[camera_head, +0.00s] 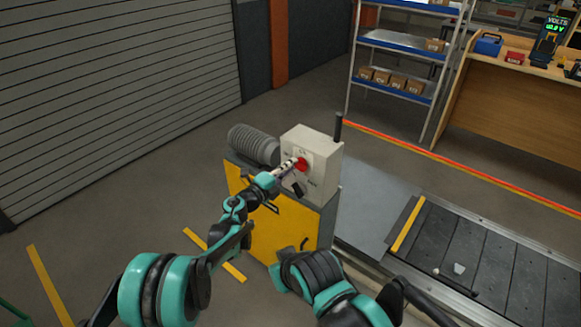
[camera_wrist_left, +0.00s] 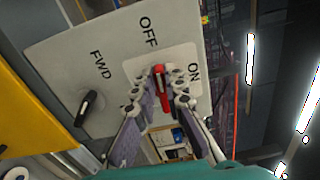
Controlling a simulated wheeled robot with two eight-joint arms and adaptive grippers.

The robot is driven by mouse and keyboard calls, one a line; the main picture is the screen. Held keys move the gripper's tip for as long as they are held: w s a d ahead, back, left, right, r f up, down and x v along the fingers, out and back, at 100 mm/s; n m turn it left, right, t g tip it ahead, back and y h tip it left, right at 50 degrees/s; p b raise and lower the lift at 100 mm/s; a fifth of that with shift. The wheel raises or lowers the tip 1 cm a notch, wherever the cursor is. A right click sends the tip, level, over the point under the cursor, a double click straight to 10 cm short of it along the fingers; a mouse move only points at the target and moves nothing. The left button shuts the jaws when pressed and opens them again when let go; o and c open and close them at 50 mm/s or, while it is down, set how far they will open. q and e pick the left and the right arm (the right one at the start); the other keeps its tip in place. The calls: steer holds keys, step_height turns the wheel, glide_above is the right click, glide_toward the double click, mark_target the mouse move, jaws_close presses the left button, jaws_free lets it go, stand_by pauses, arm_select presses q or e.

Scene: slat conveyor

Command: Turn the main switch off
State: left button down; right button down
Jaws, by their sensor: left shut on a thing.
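The main switch has a red handle (camera_head: 301,164) on the front of a light grey control box (camera_head: 322,150). In the left wrist view the red handle (camera_wrist_left: 160,78) stands between the fingers, on a white plate (camera_wrist_left: 135,68) with OFF and ON printed beside it. My left gripper (camera_head: 291,166) is shut on the red handle; in the left wrist view its fingertips (camera_wrist_left: 161,85) touch it from both sides. The fingers hide part of the plate, and I cannot tell the handle's exact setting. My right gripper does not show; only part of that arm does.
A black selector knob (camera_wrist_left: 90,108) marked FWD sits beside the switch. The box stands on a yellow-fronted cabinet (camera_head: 283,228) beside a ribbed grey motor (camera_head: 252,145). The slat conveyor (camera_head: 480,262) runs to the right. Shelves (camera_head: 395,85) and a wooden bench (camera_head: 500,110) stand behind.

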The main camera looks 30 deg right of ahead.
arm_select(q)
steer(key=shift+n, duration=0.6)
steer(key=c, duration=1.6)
jaws_free()
steer(key=shift+f, duration=0.1)
steer(key=shift+a, duration=0.1)
steer(key=v, duration=1.1)
steer(key=shift+s+a, duration=0.2)
steer(key=shift+a, duration=0.15)
